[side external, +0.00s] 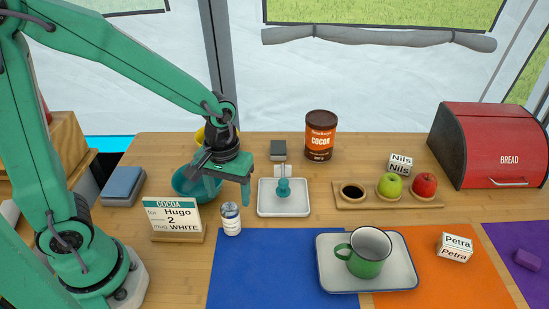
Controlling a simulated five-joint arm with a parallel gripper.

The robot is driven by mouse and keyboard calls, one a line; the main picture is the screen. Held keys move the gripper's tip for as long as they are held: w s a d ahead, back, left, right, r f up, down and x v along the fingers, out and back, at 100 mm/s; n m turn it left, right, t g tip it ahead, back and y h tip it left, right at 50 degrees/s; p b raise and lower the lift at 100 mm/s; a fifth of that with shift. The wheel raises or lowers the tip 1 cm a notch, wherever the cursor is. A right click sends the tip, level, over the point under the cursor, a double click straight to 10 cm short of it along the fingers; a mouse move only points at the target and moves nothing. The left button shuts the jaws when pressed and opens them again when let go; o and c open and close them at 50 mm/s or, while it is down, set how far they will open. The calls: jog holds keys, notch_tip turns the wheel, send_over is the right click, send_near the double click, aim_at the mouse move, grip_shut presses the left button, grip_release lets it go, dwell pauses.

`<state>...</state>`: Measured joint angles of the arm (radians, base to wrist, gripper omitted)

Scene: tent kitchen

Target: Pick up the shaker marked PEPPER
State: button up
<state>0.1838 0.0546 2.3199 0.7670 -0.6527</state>
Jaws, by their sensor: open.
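A small white shaker (231,219) with a dark blue band and a metal-looking top stands upright on the wooden table, just behind the blue mat. The writing on it is too small to read, so I cannot tell whether it says PEPPER. My green gripper (227,193) points down above and slightly behind this shaker, with its fingers apart and nothing seen between them. They appear clear of the shaker's top. No other shaker is clearly visible.
A teal bowl (182,186) sits behind the gripper, and a COCOA order sign (174,219) stands left of the shaker. A white tray (265,207) with a teal object is to the right. A tray (404,276) with a green mug is front right.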

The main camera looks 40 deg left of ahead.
aim_at(229, 206)
jog(key=shift+f, duration=1.25)
jog(key=shift+f, duration=0.15)
jog(key=shift+s+f, duration=0.1)
jog(key=shift+f, duration=2.35)
jog(key=c, duration=1.1)
